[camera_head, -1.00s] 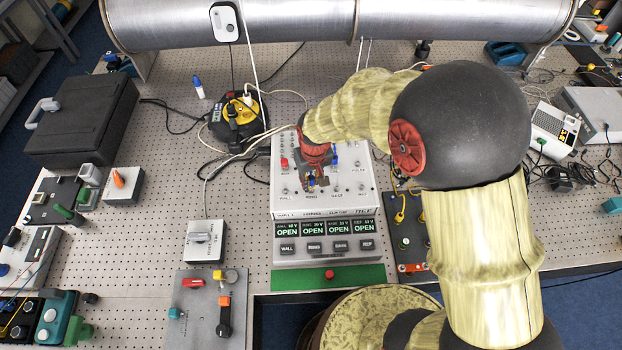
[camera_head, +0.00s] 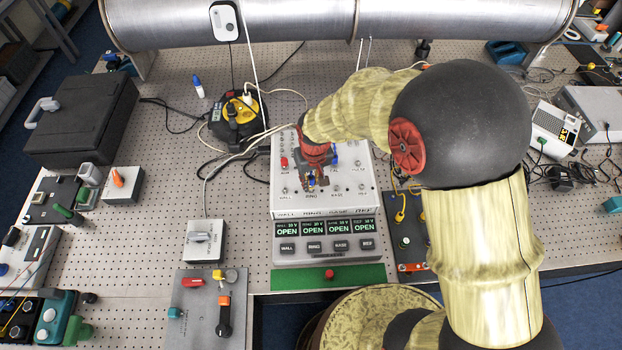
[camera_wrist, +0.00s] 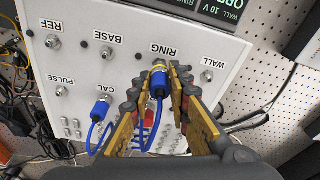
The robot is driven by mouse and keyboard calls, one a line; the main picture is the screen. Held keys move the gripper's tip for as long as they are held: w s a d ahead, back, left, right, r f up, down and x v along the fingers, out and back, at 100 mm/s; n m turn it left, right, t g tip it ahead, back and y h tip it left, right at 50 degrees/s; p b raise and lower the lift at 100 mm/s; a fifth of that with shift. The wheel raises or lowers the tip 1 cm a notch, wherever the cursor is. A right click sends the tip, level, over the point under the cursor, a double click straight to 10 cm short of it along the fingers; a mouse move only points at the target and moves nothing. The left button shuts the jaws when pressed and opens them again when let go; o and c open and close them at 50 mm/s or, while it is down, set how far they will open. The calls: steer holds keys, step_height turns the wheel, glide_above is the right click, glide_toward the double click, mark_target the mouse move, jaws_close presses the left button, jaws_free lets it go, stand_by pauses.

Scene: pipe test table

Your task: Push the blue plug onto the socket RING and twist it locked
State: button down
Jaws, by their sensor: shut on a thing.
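The blue plug (camera_wrist: 159,82) is between the fingers of my gripper (camera_wrist: 158,92), which is shut on it in the wrist view. The plug's front end is at the metal socket RING (camera_wrist: 159,64), lined up with it and seemingly touching. I cannot tell how deep it sits or whether it is locked. A blue cable runs back from the plug toward my palm. In the head view my gripper (camera_head: 317,182) is at the RING label on the white panel (camera_head: 360,203), and the plug is mostly hidden there.
A second blue plug (camera_wrist: 100,110) with a blue cable sits at the CAL socket, close to one finger. Bare sockets WALL (camera_wrist: 207,76), BASE (camera_wrist: 106,51) and REF (camera_wrist: 53,41) flank RING. The display (camera_head: 325,228) below reads OPEN in every field.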

steer(key=shift+f+b, duration=0.8)
steer(key=shift+f, duration=0.5)
steer(key=m+b, duration=0.1)
steer(key=m, duration=0.4)
steer(key=shift+h, duration=0.3)
steer(key=shift+f+m, duration=0.1)
steer(key=shift+m, duration=0.2)
steer(key=shift+f+m+b, duration=0.1)
steer(key=shift+m+b, duration=0.7)
steer(key=shift+m, duration=0.2)
steer(key=shift+m+h+b, duration=0.3)
steer(key=shift+m+b, duration=0.15)
steer(key=shift+m, duration=0.95)
